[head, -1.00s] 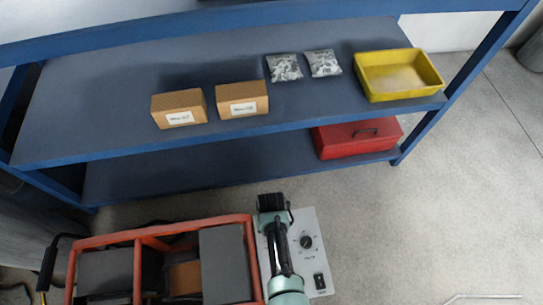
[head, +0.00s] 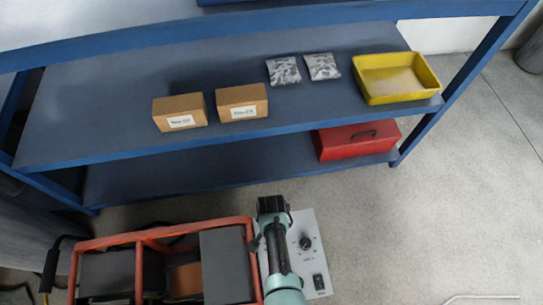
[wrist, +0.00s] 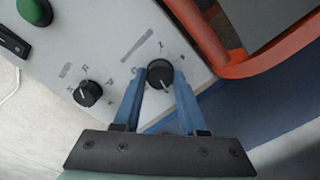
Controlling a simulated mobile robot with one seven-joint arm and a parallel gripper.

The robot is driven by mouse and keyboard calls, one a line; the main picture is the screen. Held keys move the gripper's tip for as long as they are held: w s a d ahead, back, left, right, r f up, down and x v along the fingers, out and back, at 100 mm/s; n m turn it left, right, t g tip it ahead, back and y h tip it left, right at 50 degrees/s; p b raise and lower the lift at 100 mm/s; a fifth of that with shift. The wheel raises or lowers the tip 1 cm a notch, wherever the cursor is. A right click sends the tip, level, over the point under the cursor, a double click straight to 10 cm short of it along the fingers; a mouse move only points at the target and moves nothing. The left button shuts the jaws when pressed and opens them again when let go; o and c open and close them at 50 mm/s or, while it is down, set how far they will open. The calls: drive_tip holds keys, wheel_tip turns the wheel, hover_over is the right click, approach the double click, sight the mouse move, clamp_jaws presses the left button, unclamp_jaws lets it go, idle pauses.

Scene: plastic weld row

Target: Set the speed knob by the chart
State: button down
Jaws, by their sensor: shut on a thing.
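A light grey control panel (head: 313,262) lies beside the orange frame in the head view. In the wrist view, my gripper (wrist: 159,82) has its two blue fingers on either side of a black knob (wrist: 160,73) and is shut on it. The knob has a white pointer line and scale marks around it. A second black knob (wrist: 89,93) with its own scale sits to the left; it also shows in the head view (head: 306,243). The labels are too small to read, so I cannot tell which is the speed knob. No chart is recognisable.
The panel also has a green button (wrist: 35,12) and a black switch (wrist: 13,42). An orange frame (wrist: 235,68) runs close by the held knob. A blue shelf (head: 330,98) carries cartons, bags and a yellow bin (head: 371,96).

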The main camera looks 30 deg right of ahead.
drive_tip(key=shift+m, duration=1.1)
drive_tip(key=shift+c, duration=2.4)
unclamp_jaws()
wheel_tip(320, 180, up, 13)
drive_tip(key=p, duration=0.6)
drive_tip(key=shift+p, duration=0.35)
